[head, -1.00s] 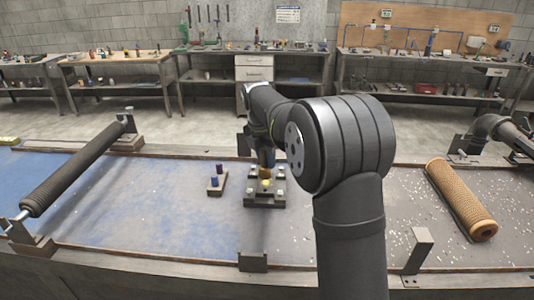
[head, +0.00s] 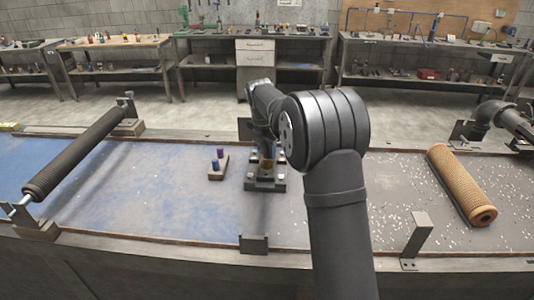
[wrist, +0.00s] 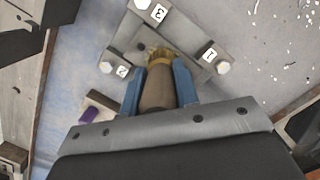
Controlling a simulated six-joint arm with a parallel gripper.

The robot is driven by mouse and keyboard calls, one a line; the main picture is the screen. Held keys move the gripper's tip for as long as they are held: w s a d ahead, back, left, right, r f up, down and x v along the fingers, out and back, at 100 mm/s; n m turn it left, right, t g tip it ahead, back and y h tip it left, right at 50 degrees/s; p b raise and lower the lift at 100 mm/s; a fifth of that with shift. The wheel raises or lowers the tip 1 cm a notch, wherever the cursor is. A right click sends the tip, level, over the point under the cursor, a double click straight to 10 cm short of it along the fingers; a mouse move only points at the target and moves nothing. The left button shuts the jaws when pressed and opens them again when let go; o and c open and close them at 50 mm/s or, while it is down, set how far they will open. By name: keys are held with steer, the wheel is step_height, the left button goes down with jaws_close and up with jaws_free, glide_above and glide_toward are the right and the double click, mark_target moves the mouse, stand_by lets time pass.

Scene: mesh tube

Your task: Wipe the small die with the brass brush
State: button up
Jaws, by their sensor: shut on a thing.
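My gripper (wrist: 158,88) has its two blue fingers shut on the brass brush (wrist: 158,92), holding it by its brown handle. The golden bristles (wrist: 160,53) point down at the middle of the dark fixture (wrist: 186,38), which has corner bolts and tags 1, 2 and 3. In the head view the brush (head: 268,164) is over the fixture (head: 265,185), below my arm. The small die is not clearly visible, with the brush covering the fixture's middle. I cannot tell whether the bristles touch it.
A dark roller (head: 75,155) lies at the left, and a tan mesh tube (head: 461,185) at the right. An upright bracket (head: 417,236) stands at the front right. Bare table lies left of the block.

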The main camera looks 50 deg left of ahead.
steer(key=shift+w+a, duration=0.85)
steer(key=shift+a, duration=0.05)
steer(key=shift+r, duration=0.1)
steer(key=shift+s+d, duration=0.85)
steer(key=shift+d, duration=0.05)
steer(key=shift+s+d, duration=1.3)
steer(key=shift+s, duration=0.1)
steer(key=shift+s+d, duration=0.1)
steer(key=shift+d, duration=0.05)
step_height(320, 180, up, 8)
